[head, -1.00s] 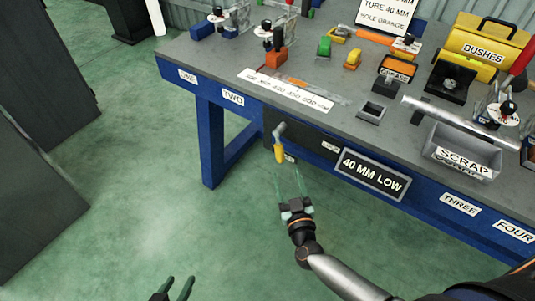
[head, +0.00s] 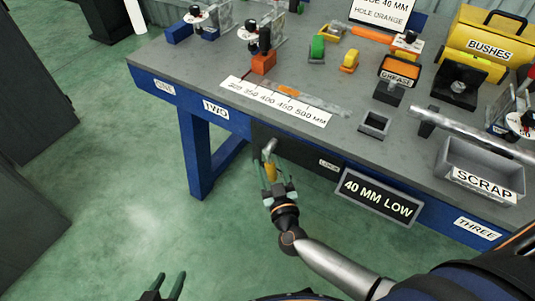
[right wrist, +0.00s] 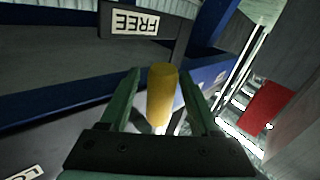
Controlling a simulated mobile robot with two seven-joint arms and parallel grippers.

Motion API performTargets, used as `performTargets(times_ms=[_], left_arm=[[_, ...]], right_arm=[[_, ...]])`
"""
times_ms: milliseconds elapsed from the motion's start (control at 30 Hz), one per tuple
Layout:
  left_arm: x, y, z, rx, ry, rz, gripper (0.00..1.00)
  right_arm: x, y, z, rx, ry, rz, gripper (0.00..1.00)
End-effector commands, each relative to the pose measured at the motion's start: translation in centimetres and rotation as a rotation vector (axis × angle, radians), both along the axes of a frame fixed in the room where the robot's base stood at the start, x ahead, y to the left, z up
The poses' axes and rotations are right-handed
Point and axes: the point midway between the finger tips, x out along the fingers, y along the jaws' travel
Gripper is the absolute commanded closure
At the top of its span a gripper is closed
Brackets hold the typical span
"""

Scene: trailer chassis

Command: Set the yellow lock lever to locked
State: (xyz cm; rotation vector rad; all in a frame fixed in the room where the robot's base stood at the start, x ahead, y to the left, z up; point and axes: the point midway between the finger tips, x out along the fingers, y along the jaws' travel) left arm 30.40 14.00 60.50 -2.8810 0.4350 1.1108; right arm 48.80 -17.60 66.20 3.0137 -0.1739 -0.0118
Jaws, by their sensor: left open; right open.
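The yellow lock lever (head: 270,170) hangs down from a grey pivot on the dark panel at the bench front. In the right wrist view its yellow handle (right wrist: 162,92) stands between my right gripper's two green fingers (right wrist: 163,108), which are open with gaps beside the handle. In the head view my right gripper (head: 269,176) reaches up to the lever from below. A FREE label (right wrist: 136,22) shows upside down near the handle in the wrist view. A LOCK label (head: 328,165) is on the panel to the right. My left gripper (head: 164,284) is open and empty at the bottom edge.
The grey bench top (head: 215,70) carries a length scale (head: 275,101), a small open box (head: 375,124) and a SCRAP bin (head: 485,175). A 40 MM LOW sign (head: 377,197) hangs on the front. Green floor (head: 110,200) is clear at left.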

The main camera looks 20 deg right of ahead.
Motion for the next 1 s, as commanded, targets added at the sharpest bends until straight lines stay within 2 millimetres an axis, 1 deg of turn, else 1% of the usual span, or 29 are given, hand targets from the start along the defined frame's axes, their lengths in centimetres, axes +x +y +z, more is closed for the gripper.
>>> performTargets(times_ms=[100,467,567,1000], left_arm=[[-0.19,0.09,-0.36,0.002,0.005,0.000,0.50],[-0.55,0.20,-0.61,0.004,0.013,0.001,0.50],[-0.63,0.21,-0.68,0.005,0.015,0.001,0.50],[-0.61,0.21,-0.72,0.005,0.014,0.001,0.50]], right_arm=[[0.05,0.13,-0.05,0.000,-0.001,0.000,0.37],[0.07,0.20,0.03,-0.001,0.000,0.000,0.37],[0.08,0.20,0.03,0.000,0.000,0.000,0.46],[0.07,0.20,0.01,0.000,0.000,0.000,0.95]])
